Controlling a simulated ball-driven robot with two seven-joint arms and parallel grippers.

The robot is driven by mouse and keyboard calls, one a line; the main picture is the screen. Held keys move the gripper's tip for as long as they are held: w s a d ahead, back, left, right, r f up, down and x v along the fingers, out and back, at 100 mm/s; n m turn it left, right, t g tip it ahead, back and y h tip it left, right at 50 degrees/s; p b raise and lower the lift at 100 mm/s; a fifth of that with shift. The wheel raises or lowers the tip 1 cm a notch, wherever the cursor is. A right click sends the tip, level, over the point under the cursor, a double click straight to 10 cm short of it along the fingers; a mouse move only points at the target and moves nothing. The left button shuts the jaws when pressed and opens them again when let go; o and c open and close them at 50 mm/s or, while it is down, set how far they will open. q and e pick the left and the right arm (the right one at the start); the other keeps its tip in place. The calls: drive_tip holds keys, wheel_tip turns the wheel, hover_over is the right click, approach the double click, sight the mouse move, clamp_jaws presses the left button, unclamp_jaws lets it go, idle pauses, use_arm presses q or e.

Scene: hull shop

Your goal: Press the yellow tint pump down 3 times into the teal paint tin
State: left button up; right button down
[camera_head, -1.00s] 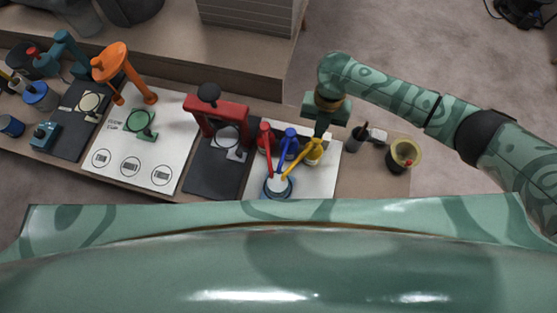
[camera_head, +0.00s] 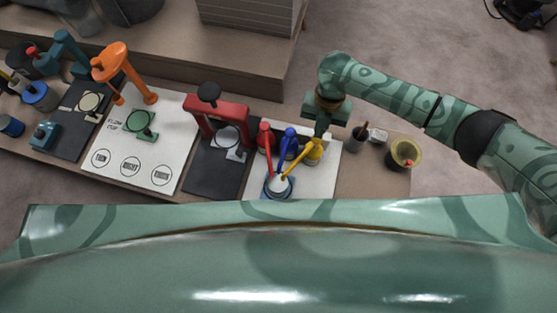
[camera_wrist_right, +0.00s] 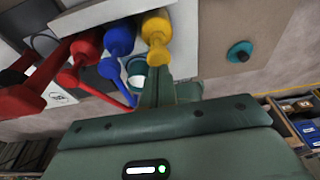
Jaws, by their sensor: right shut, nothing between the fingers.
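The yellow tint pump (camera_head: 313,150) stands at the right end of a row of three pumps, and its spout slants down left to the teal paint tin (camera_head: 278,193). White shows inside the tin. In the right wrist view the yellow pump (camera_wrist_right: 157,27) is right ahead of the fingers, and the tin (camera_wrist_right: 137,72) is partly hidden behind them. My right gripper (camera_head: 320,132) is shut and empty, directly over the yellow pump's top. The fingers overlap the pump in view; I cannot tell whether they touch. My left gripper is out of view.
The red pump (camera_head: 266,138) and blue pump (camera_head: 289,143) stand close left of the yellow one. A red press frame (camera_head: 217,105) is further left. A dark cup (camera_head: 359,138) and an olive-rimmed pot (camera_head: 404,153) stand to the right. Bare bench lies at the right end.

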drive_tip(key=shift+s+f+b, duration=0.1)
drive_tip(key=shift+f+b, duration=0.7)
drive_tip(key=shift+f, duration=0.6)
drive_tip(key=shift+r, duration=0.1)
drive_tip(key=shift+r+p, duration=1.4)
drive_tip(key=shift+f, duration=0.25)
